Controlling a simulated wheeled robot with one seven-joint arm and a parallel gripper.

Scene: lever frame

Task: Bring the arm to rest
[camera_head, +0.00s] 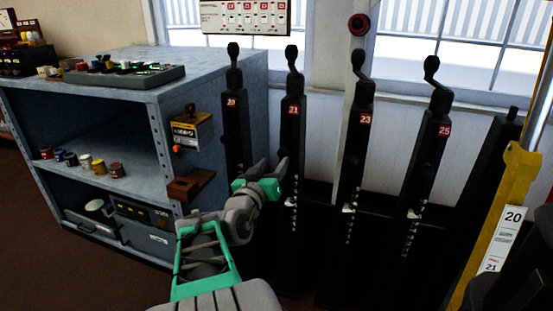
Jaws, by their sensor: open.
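My arm rises from the bottom of the head camera view, grey with green parts. My gripper (270,170) is open and empty, with its fingers spread upward in front of the lever frame. It is in front of the lower parts of lever 21 (292,120) and the lever to its left (234,110); I cannot tell whether it touches either. Lever 23 (358,140) and lever 25 (426,150) stand farther right, clear of the gripper. All are black with red number plates.
A grey shelf unit (160,98) stands at left, with a tray (125,75) on top and small jars inside. A brown bracket (189,186) sticks out from its side near my gripper. A yellow post (500,210) stands at right.

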